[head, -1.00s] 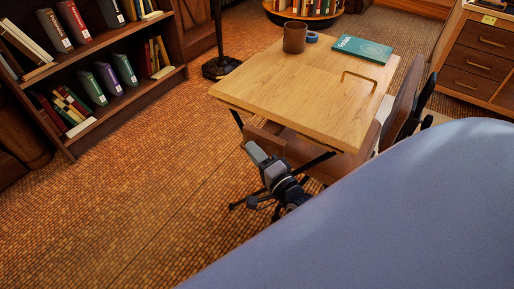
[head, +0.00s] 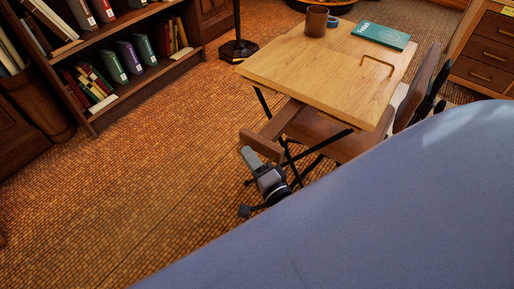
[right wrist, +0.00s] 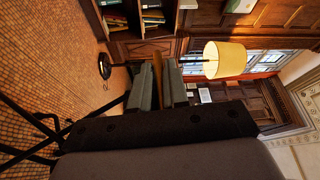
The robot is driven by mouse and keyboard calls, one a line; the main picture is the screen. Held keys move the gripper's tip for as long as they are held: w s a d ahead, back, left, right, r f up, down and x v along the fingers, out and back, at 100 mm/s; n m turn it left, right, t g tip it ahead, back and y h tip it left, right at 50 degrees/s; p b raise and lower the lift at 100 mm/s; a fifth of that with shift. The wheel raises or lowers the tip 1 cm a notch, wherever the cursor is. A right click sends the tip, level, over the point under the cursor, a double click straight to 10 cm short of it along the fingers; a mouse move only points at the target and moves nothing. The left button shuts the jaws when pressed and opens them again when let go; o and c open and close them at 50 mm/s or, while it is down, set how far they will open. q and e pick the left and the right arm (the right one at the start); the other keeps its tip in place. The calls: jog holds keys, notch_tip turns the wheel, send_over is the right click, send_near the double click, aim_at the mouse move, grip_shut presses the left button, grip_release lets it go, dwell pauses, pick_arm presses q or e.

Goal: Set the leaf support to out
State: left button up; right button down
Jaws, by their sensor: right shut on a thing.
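The leaf support is a brown wooden bar (head: 262,144) under the left front edge of the pale wooden table (head: 310,78). Its end stands out past the tabletop edge in the head view. My right gripper (head: 248,155) is at the outer end of this bar, low beside the table. In the right wrist view my right gripper (right wrist: 160,85) is shut on the bar, and a thin brown strip (right wrist: 157,68) of it shows between the grey fingers. The inner end of the bar is hidden under the tabletop. My left gripper is not in view.
A brown mug (head: 316,22) and a teal book (head: 380,35) lie on the table. A chair (head: 418,87) stands at its right. A bookcase (head: 165,62) is at the left, with a lamp base (head: 238,50) between. The tiled floor (head: 160,190) left of the table is clear.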

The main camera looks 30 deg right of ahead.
jog(key=shift+s+a+f, duration=0.1)
jog(key=shift+s+a, duration=0.2)
jog(key=shift+a, duration=0.35)
jog(key=shift+s+a, duration=0.25)
jog(key=shift+a, duration=0.5)
jog(key=c, duration=1.2)
grip_release()
jog(key=shift+s, duration=0.15)
jog(key=s, duration=0.7)
jog(key=shift+f+p, duration=0.2)
jog(key=shift+p, duration=0.15)
